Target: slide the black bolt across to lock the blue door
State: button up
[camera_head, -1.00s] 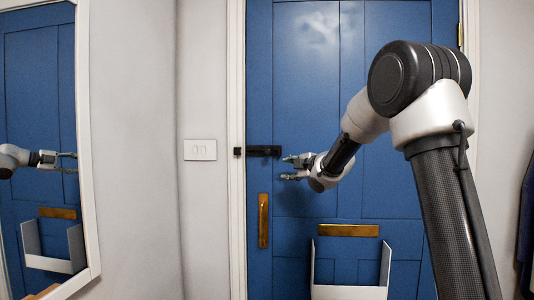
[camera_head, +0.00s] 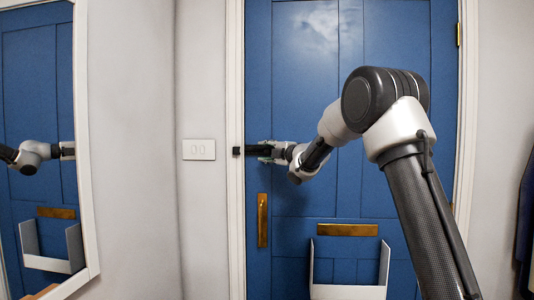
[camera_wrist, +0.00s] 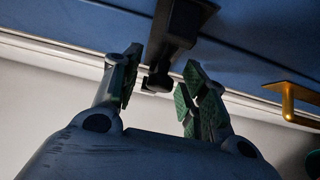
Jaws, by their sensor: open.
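The blue door (camera_head: 305,90) is flat against its white frame, with no gap showing. The black bolt (camera_head: 252,151) is mounted on its left edge, with a small black keeper (camera_head: 237,151) on the frame beside it. My gripper (camera_head: 267,152) is at the bolt's right part, fingers pointing left. In the wrist view, my gripper (camera_wrist: 163,72) is open, with one green-padded finger on each side of the black bolt (camera_wrist: 180,28) and its knob. Whether either finger touches the bolt cannot be told. The fingers hide part of the bolt in the head view.
A brass pull handle (camera_head: 262,220) is below the bolt, also seen in the wrist view (camera_wrist: 288,100). A brass letter plate (camera_head: 347,230) sits above a white open holder (camera_head: 350,292). A white switch plate (camera_head: 199,149) and a mirror (camera_head: 85,180) are at the left.

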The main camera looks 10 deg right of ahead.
aim_at(251, 151)
grip_shut()
jog(key=shift+w+a, duration=0.2)
jog(key=shift+a, duration=0.45)
jog(key=shift+w+a, duration=0.25)
jog(key=shift+a, duration=0.45)
jog(key=shift+w+a, duration=0.2)
jog(key=shift+a, duration=0.45)
grip_release()
jog(key=shift+a, duration=0.15)
jog(key=v, duration=1.2)
